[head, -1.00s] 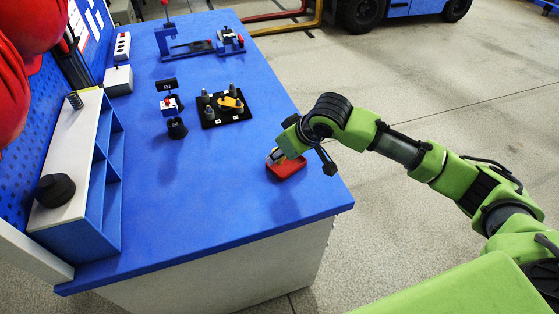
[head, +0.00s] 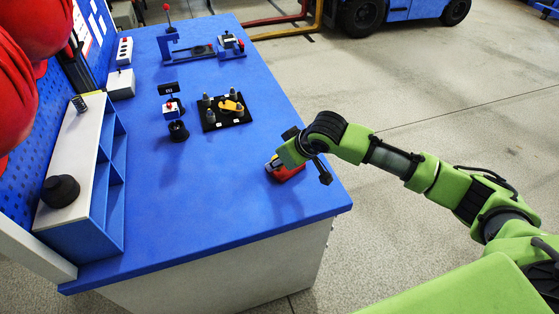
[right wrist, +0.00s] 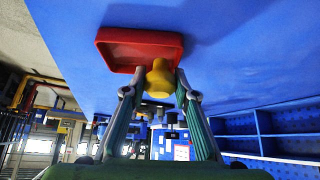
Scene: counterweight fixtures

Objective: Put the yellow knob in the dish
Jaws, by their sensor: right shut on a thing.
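The red dish (head: 289,174) sits on the blue bench top near its right edge, partly hidden by my right gripper (head: 276,163) in the head view. In the right wrist view the dish (right wrist: 138,50) shows as a shallow red tray. The yellow knob (right wrist: 159,78) is between the fingertips of my right gripper (right wrist: 158,88), which is shut on it. The knob overlaps the dish's edge in that view; whether it touches the dish I cannot tell. My left gripper is not in view.
A black plate (head: 226,119) with grey posts and a yellow piece lies farther back on the bench. A small stand (head: 172,108) is left of it. A blue shelf unit (head: 108,170) stands at the left. The front middle of the bench is clear.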

